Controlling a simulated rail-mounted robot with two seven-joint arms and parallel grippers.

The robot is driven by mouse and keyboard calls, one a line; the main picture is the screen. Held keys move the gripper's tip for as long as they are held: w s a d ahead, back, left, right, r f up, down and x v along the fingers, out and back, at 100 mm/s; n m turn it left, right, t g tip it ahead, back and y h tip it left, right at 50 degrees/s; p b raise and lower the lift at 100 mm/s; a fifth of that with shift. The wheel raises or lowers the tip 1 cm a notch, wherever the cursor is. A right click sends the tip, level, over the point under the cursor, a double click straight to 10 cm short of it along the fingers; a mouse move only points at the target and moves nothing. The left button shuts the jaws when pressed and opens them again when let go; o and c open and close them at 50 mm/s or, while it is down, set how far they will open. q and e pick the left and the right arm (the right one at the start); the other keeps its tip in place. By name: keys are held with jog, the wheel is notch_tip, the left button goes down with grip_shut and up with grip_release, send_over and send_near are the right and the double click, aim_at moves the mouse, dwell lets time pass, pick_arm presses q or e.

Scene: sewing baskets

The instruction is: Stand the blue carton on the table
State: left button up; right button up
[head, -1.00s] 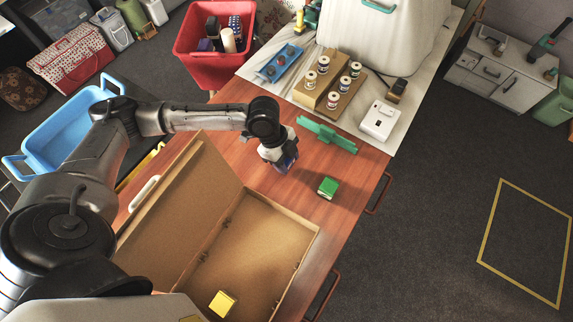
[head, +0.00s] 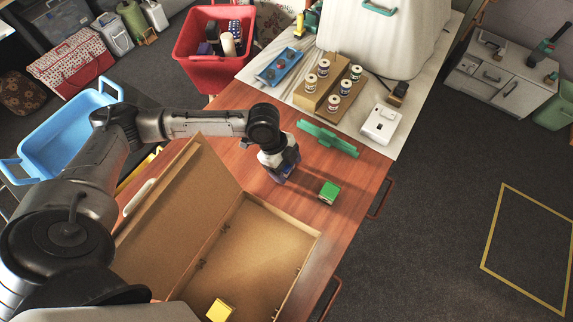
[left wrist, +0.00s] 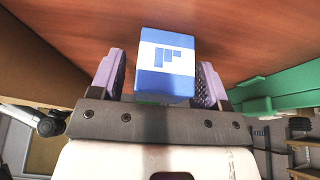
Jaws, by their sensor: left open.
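The blue carton (left wrist: 167,68), blue with a white band and a blue mark, is between the two purple fingers of my left gripper (left wrist: 160,80) in the left wrist view. The gripper is open, with a finger on each side of the carton. In the head view my left gripper (head: 283,173) is low over the wooden table (head: 300,225), left of the green box. It hides most of the carton there. The carton looks to be at the table surface, but its base is hidden. My right gripper is not in view.
An open cardboard box (head: 255,250) with a yellow block (head: 220,310) lies nearby. A small green box (head: 328,192) and a green rail-like piece (head: 327,139) are close to the gripper. Several jars on a stepped stand (head: 322,92) stand farther back.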

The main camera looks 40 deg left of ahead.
pick_arm(q)
jog(key=p+v, duration=0.2)
jog(key=v, duration=1)
jog(key=shift+r, duration=0.1)
dwell(0.4)
